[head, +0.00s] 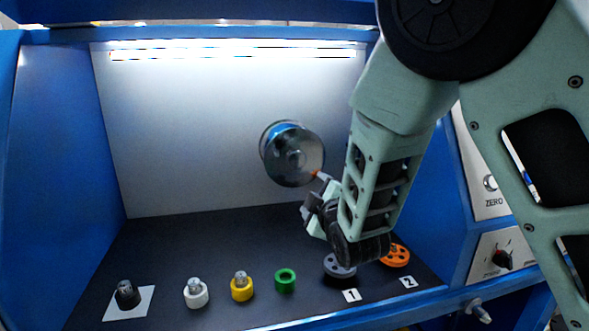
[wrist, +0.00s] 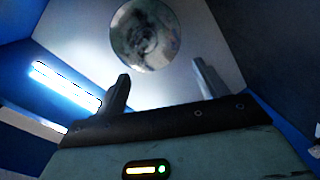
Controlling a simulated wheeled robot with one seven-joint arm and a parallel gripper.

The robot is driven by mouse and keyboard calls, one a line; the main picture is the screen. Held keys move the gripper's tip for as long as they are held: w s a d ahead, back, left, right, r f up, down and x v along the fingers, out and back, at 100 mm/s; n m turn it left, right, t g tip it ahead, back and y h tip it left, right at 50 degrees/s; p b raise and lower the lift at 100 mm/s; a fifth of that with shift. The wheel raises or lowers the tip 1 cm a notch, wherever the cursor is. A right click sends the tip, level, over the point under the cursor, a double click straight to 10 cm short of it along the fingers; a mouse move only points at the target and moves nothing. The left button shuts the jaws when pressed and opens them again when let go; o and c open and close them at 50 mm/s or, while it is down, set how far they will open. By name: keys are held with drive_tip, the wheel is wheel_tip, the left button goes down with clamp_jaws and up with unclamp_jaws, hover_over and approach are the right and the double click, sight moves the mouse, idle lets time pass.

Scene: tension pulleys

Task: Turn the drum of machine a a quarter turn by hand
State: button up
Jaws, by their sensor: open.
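The drum (head: 295,155) is a round, dark, glossy disc with a blue rim behind it, mounted on the pale back wall of the blue cabinet. In the wrist view the drum (wrist: 143,35) shows as a mottled round face beyond the fingertips. My gripper (head: 312,192) is at the lower right of the drum in the head view, partly hidden by my own wrist. In the wrist view my gripper (wrist: 163,80) has its two fingers wide apart with nothing between them. A small orange spot shows at the drum's lower right edge. I cannot tell whether a finger touches the drum.
On the dark floor stand a black knob (head: 127,293) on a white card, a white part (head: 195,293), a yellow part (head: 241,287), a green ring (head: 285,280), a grey wheel (head: 338,272) and an orange wheel (head: 397,256). A ZERO button (head: 490,183) is at right.

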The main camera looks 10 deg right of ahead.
sight(297, 161)
drive_tip(key=shift+n+t, duration=0.4)
drive_tip(key=shift+t, duration=0.3)
drive_tip(key=w+p, duration=0.1)
drive_tip(key=w, duration=0.5)
drive_tip(key=w+p, duration=0.1)
drive_tip(key=w, duration=0.5)
drive_tip(key=w+r+p, duration=0.1)
drive_tip(key=w, duration=0.6)
drive_tip(key=shift+d+r+p, duration=0.1)
drive_tip(key=shift+d+p, duration=0.25)
drive_tip(key=shift+d, duration=0.05)
drive_tip(key=shift+s, duration=0.1)
drive_tip(key=c, duration=1.4)
drive_tip(key=shift+m+b, duration=0.3)
drive_tip(key=shift+b, duration=0.3)
